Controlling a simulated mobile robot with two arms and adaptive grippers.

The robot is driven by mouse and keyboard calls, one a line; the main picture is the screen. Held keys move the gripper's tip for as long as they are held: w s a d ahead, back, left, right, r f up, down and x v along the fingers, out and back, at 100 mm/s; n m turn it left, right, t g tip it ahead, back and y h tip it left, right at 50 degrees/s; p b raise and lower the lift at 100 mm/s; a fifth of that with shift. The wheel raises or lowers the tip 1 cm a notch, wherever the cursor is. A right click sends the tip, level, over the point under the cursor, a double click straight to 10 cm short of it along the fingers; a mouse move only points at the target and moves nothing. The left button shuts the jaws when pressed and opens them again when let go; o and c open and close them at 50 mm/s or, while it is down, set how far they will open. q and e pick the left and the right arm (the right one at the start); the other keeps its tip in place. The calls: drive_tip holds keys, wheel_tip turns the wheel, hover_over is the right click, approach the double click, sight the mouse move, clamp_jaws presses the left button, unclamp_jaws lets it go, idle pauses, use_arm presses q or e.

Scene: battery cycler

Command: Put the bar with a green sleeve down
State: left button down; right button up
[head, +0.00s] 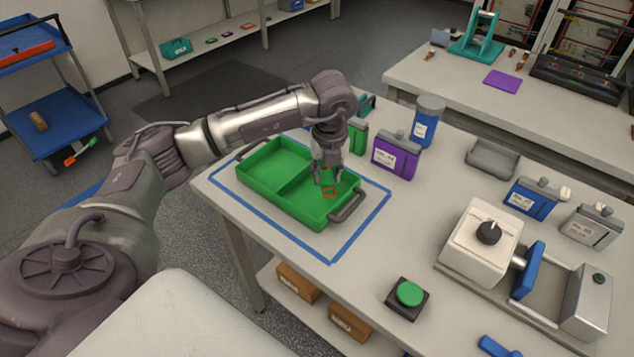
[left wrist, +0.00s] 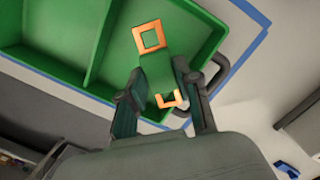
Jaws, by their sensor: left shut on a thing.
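The bar with a green sleeve (left wrist: 157,72) has orange ends, one a square loop. My left gripper (left wrist: 158,84) is shut on its green middle in the left wrist view. In the head view my left gripper (head: 328,178) points down over the right compartment of the green tray (head: 268,199), and the bar's orange end (head: 329,193) shows below the fingers. I cannot tell whether the bar touches the tray floor. The green sleeve is hard to tell from the tray in the head view. My right gripper is not in view.
Blue tape (head: 345,248) outlines the tray's place on the table. A purple battery (head: 394,157), a green battery (head: 358,137) and a blue-grey canister (head: 427,122) stand behind it. A green button (head: 409,293) and a white tester (head: 481,240) are at the right. Both tray compartments look otherwise empty.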

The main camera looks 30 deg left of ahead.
sight(317, 195)
use_arm(q)
drive_tip(key=shift+s+a+f, duration=0.25)
drive_tip(key=shift+a+f, duration=0.15)
drive_tip(key=shift+a, duration=0.3)
drive_tip(key=shift+s+a+f, duration=0.1)
drive_tip(key=shift+a+f, duration=0.25)
drive_tip(key=shift+f, duration=0.1)
wheel_tip(317, 195, down, 3)
drive_tip(key=shift+f+p, duration=0.15)
drive_tip(key=shift+p, duration=0.7)
drive_tip(key=shift+f, duration=0.2)
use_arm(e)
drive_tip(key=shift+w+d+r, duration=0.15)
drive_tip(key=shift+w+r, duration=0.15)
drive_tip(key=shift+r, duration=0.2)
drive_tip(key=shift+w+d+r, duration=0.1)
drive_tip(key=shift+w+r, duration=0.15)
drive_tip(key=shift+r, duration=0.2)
use_arm(q)
drive_tip(key=shift+f, duration=0.1)
drive_tip(key=shift+f, duration=0.15)
drive_tip(key=c, duration=0.8)
unclamp_jaws()
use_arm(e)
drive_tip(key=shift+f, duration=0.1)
